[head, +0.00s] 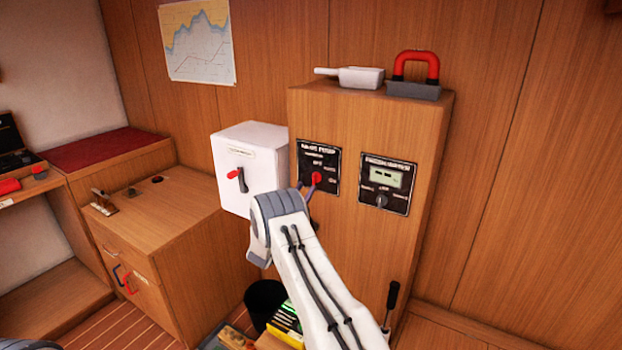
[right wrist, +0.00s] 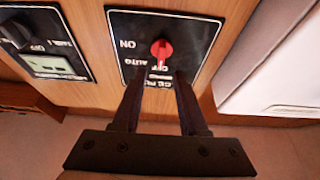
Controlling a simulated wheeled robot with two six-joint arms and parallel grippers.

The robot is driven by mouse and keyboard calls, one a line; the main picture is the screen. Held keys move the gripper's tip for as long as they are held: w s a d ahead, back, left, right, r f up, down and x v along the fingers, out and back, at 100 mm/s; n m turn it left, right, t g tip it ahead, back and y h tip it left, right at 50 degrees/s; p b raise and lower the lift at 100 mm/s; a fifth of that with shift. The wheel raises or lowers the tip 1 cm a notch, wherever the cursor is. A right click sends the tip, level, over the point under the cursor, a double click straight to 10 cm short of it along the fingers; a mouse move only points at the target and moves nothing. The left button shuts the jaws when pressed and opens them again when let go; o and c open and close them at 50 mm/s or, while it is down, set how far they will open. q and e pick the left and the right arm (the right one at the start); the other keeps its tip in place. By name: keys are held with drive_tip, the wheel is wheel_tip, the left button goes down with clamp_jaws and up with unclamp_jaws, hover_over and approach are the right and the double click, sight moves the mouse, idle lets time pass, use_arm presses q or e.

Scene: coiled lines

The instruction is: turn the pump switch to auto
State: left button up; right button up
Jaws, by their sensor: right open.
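The pump switch is a red rotary knob (head: 317,178) on a black panel (head: 303,150) on the front of a wooden cabinet. In the right wrist view, the red knob (right wrist: 162,50) has labels ON, AUTO and OFF around it, and its pale mark seems to point at OFF. My right gripper (right wrist: 158,78) is open, its two dark fingers pointing at the panel just short of the knob, with nothing between them. In the head view my right gripper (head: 307,190) is partly hidden behind my own white arm. My left gripper is not in view.
A second panel (head: 387,184) with a small display and dark knob is beside the pump panel. A white box (head: 248,168) with a red-tipped lever projects on the other side. A red-handled object (head: 415,75) and a white scoop-like object (head: 350,77) lie on the cabinet top.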

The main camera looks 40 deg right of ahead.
sight(313, 177)
drive_tip(key=x, duration=0.4)
drive_tip(key=shift+w+d+r+p, duration=0.1)
drive_tip(key=shift+w+d+p, duration=0.1)
drive_tip(key=shift+d+p, duration=0.2)
clamp_jaws()
drive_tip(key=shift+a+b, duration=0.1)
drive_tip(key=shift+b, duration=0.35)
drive_tip(key=m+g+b, duration=0.1)
drive_tip(key=m+b, duration=0.2)
drive_tip(key=b, duration=0.1)
drive_tip(key=m+g+b, duration=0.2)
drive_tip(key=m+b, duration=0.2)
drive_tip(key=m+g+b, duration=0.2)
drive_tip(key=m+b, duration=0.1)
drive_tip(key=b, duration=0.1)
drive_tip(key=shift+s+f, duration=0.1)
drive_tip(key=shift+f, duration=0.15)
drive_tip(key=shift+r+m+g+b, duration=0.1)
drive_tip(key=shift+m+g+b, duration=0.6)
drive_tip(key=shift+m, duration=0.5)
